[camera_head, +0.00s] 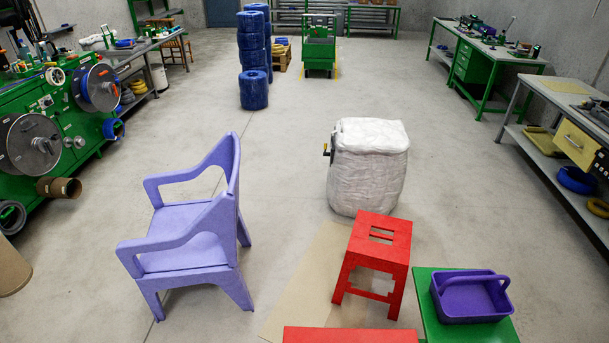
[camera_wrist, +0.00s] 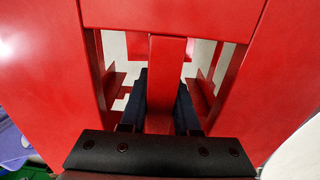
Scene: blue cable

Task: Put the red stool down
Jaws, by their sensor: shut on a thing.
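In the wrist view my gripper (camera_wrist: 160,85) is shut on the narrow bar of a red stool (camera_wrist: 215,18), its two dark fingers on either side of the bar. Floor and other red parts show through the openings. In the head view a red stool (camera_head: 365,250) with slots in its seat stands upright, legs visible, no gripper on it. A second flat red surface (camera_head: 350,335) is cut off at the bottom edge; it may be the held stool, but I cannot tell. My gripper does not show in the head view. The held stool's feet are hidden.
A green table (camera_head: 440,330) with a purple basket (camera_head: 472,308) stands right of the standing stool. A tan sheet (camera_head: 300,290) lies on the floor left of it. A lilac chair (camera_head: 190,245) and a white wrapped bundle (camera_head: 368,175) stand nearby. Floor between chair and bundle is clear.

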